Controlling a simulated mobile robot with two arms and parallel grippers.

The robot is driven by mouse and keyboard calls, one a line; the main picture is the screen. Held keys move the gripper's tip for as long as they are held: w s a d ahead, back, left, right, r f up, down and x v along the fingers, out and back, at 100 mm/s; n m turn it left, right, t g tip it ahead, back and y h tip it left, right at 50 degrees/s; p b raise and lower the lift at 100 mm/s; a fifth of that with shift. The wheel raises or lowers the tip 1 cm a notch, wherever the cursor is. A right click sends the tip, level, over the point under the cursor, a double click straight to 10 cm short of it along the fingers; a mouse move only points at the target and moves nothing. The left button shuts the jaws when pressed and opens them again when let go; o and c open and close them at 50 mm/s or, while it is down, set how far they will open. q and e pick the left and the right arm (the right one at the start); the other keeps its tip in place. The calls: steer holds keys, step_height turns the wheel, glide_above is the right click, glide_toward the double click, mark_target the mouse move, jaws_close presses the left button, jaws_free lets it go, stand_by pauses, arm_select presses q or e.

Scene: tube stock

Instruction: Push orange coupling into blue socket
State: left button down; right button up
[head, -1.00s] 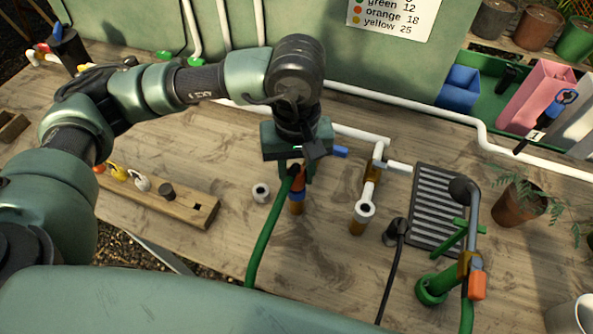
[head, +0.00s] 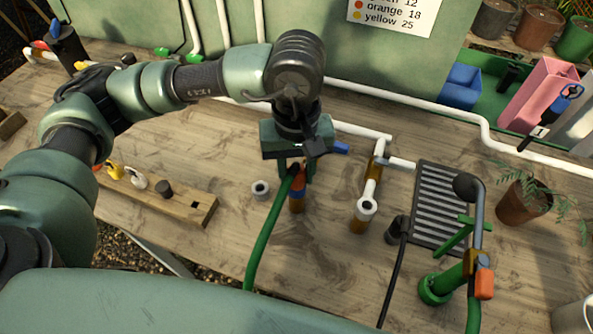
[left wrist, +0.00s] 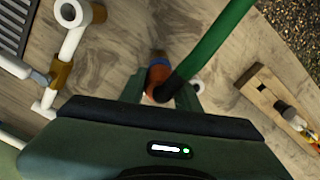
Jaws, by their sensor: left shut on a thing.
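The orange coupling (left wrist: 157,92) is on the end of a green hose (head: 267,232). My left gripper (head: 297,172) is shut on the coupling and partly hides it in the head view. The blue socket (head: 297,188) sits on top of a short brown post (head: 297,205), right below the coupling. The two look in line, at or very near contact. I cannot tell how far the coupling is in. In the left wrist view the coupling shows between the fingers and hides most of the socket. My right gripper is not in view.
A white pipe with an open end (head: 367,207) stands right of the gripper. A loose white ring (head: 261,189) lies to the left, near a wooden block (head: 190,207) with plugs. A grey grate (head: 440,200) and a plant pot (head: 520,202) are further right.

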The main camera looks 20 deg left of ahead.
arm_select(q)
steer(key=shift+s+f, duration=0.1)
steer(key=shift+f, duration=0.05)
steer(key=c, duration=0.9)
jaws_free()
steer(key=shift+c, duration=0.2)
